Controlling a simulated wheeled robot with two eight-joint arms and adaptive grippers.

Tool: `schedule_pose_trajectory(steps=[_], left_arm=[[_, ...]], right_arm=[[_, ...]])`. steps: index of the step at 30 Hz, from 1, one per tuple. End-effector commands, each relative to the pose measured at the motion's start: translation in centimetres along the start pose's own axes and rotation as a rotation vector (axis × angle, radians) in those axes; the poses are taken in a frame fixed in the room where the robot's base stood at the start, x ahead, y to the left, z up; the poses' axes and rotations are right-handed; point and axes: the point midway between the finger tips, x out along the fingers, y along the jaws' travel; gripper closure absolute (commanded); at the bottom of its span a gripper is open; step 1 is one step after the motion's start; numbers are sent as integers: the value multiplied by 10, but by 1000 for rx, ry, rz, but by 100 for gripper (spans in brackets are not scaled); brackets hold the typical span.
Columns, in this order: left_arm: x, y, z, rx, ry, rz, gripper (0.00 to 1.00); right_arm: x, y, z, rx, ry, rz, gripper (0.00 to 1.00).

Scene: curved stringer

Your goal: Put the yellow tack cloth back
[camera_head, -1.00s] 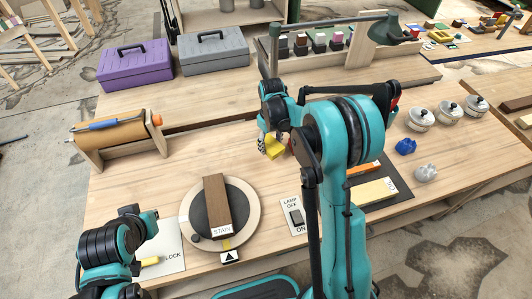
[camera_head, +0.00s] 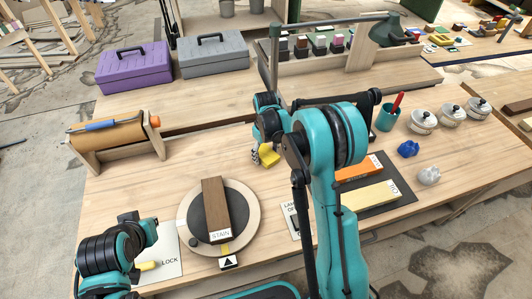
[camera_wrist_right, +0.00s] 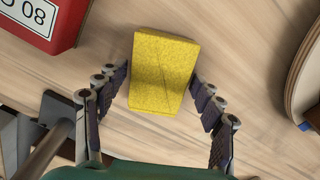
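The yellow tack cloth (camera_head: 269,155) is a small yellow block shape in the head view, at my right gripper (camera_head: 257,157) above the middle of the workbench. The fingers of my left gripper cannot be made out.
A round turntable (camera_head: 250,215) carries a brown STAIN board (camera_head: 216,205). A dark mat (camera_head: 385,205) holds an orange and a pale yellow block. A brown roll (camera_head: 108,137) stands at left, with toolboxes (camera_head: 133,70) behind. Lidded pots (camera_head: 422,122) stand at right.

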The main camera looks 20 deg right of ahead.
Motion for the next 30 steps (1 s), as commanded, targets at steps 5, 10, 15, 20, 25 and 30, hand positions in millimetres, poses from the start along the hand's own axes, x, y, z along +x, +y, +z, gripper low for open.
schedule_pose_trajectory(steps=[5,10,15,20,25,30], left_arm=[[0,0,0,0,0,0,100],[-2,0,-1,0,0,0,100],[-9,0,-7,0,0,0,100],[-20,0,-14,0,0,0,100],[-28,0,-20,0,0,0,100],[-32,0,-23,0,0,0,100]], right_arm=[[0,0,0,0,0,0,24],[-3,0,0,0,0,0,24],[-25,0,0,0,0,0,24],[-62,0,0,0,0,0,24],[-97,0,0,0,0,0,24],[-118,0,0,0,0,0,24]])
